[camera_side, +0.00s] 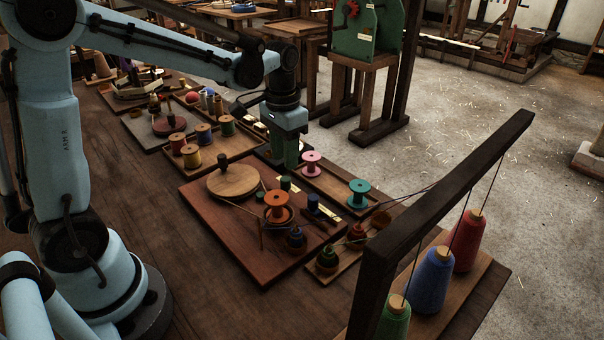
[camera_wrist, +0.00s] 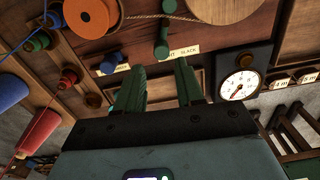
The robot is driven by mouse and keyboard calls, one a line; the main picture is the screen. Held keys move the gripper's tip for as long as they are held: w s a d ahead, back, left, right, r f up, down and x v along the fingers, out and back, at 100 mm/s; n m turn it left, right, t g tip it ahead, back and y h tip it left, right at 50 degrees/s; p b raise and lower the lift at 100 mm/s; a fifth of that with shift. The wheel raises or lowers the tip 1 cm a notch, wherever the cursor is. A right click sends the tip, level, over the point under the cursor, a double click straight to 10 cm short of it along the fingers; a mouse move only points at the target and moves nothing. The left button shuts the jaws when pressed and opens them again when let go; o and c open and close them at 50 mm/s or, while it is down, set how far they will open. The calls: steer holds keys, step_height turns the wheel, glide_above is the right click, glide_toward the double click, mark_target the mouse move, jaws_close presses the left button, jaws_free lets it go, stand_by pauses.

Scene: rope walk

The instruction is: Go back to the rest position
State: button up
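My gripper (camera_side: 291,155) points down behind the wooden board (camera_side: 245,250), beside the tray with the pink spool (camera_side: 311,163). In the wrist view its two green fingers (camera_wrist: 160,66) stand apart with nothing visible between them. In the side view the fingertips are partly hard to make out against the dark dial box. The orange spool (camera_side: 277,206) sits on the board, and it also shows at the top left of the wrist view (camera_wrist: 92,16). A cord runs on the board by the round wooden disc (camera_side: 233,180).
A white dial (camera_wrist: 238,85) is right of my fingers in the wrist view. A dark post frame (camera_side: 440,200) with blue (camera_side: 431,280), red and green cones stands at front right.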

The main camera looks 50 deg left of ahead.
steer(key=s+d+r+t, duration=0.1)
steer(key=s+t, duration=0.1)
steer(key=s, duration=0.1)
steer(key=s+d+r+t, duration=0.1)
steer(key=s+d+t, duration=0.1)
steer(key=s+d+r+t, duration=0.1)
steer(key=s+r+t, duration=0.1)
steer(key=s, duration=0.1)
steer(key=shift+s+d+n, duration=0.15)
steer(key=shift+s+n, duration=0.15)
steer(key=shift+s+d+f+t, duration=0.25)
steer(key=shift+s+t, duration=0.3)
steer(key=shift+t, duration=0.05)
